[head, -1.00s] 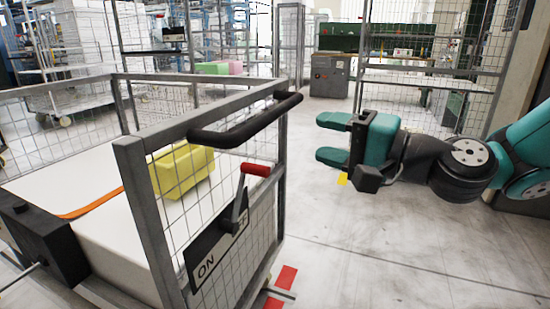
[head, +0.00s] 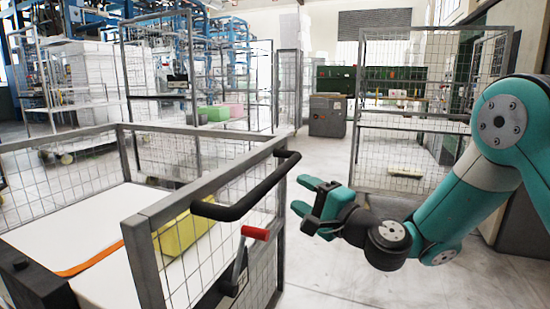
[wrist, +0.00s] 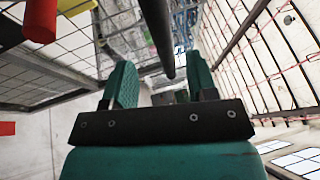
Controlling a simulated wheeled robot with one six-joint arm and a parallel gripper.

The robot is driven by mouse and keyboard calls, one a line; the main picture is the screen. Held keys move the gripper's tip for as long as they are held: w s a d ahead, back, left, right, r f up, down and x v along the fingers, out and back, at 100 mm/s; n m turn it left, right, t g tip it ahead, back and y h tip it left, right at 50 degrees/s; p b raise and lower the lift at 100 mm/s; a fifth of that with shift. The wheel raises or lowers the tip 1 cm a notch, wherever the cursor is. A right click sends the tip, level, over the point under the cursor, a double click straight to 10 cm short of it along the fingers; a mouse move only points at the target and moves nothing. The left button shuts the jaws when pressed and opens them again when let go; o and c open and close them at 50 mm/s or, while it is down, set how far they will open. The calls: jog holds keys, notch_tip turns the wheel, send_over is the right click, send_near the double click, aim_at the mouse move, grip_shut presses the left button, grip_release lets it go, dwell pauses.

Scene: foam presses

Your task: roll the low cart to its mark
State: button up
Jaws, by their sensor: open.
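The low cart (head: 136,214) has grey-framed mesh sides and fills the left foreground of the head view. Its black handle bar (head: 245,190) sticks out from the near top rail; in the wrist view the bar (wrist: 157,35) runs between my fingers. A lever with a red grip (head: 255,233) is on the cart's end; the grip also shows in the wrist view (wrist: 40,20). My gripper (head: 304,204) is open and empty, just right of the handle; its fingers (wrist: 160,85) straddle the bar's line in the wrist view. Whether they touch it I cannot tell. A red floor patch (wrist: 7,128) shows at the wrist view's left edge.
A yellow block (head: 180,236) and a white slab with an orange strip (head: 90,260) lie in the cart. A mesh rack (head: 405,150) stands beyond my gripper. A grey cabinet (head: 327,115) is farther back. Bare floor (head: 325,275) lies right of the cart.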

aim_at(280, 179)
jog(key=p+x, duration=0.5)
jog(key=x, duration=0.2)
jog(key=shift+w+a+r, duration=0.1)
jog(key=shift+a+r, duration=0.1)
jog(key=shift+w+a+p, duration=0.3)
jog(key=shift+w+a, duration=0.15)
grip_shut()
